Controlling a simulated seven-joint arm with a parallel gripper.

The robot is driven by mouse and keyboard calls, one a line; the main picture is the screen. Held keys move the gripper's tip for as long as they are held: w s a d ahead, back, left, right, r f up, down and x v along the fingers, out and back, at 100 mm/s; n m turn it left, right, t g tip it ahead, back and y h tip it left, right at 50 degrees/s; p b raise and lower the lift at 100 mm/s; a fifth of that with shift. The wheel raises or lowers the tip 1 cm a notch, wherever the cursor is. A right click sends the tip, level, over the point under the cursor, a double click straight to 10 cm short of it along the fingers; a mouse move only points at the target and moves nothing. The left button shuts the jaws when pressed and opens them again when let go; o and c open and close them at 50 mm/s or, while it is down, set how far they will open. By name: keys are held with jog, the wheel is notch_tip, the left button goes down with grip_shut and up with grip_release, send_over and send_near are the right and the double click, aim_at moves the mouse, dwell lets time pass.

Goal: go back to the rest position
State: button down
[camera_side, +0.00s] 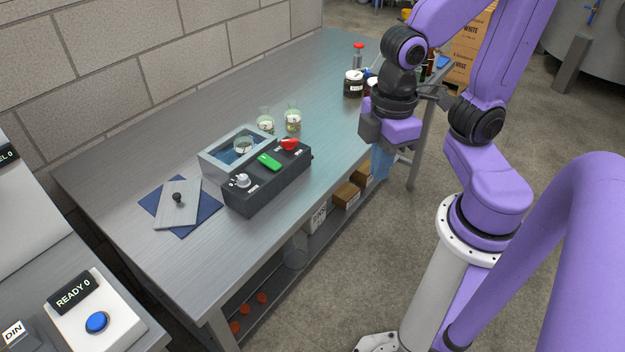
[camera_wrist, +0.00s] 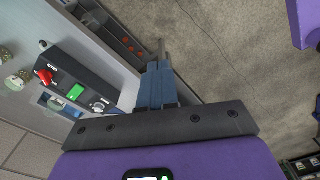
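My purple arm's gripper (camera_side: 381,164) hangs beyond the bench's right edge, over the floor side, pointing down. Its blue fingers are also in the wrist view (camera_wrist: 158,84), where they lie close together with nothing visible between them. It is shut and apart from everything on the bench. The steel bench (camera_side: 265,80) stands left of my arm.
A dark control box (camera_side: 268,184) with a red knob stands before a grey bath (camera_side: 209,163) holding a beaker. Two beakers (camera_side: 293,120) stand behind. A grey lid (camera_side: 178,210) lies on a blue mat (camera_side: 206,205). Dark jars (camera_side: 353,84) stand near my wrist.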

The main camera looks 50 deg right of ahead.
jog(key=s, duration=0.1)
jog(key=s+d, duration=0.1)
jog(key=shift+s+n, duration=0.3)
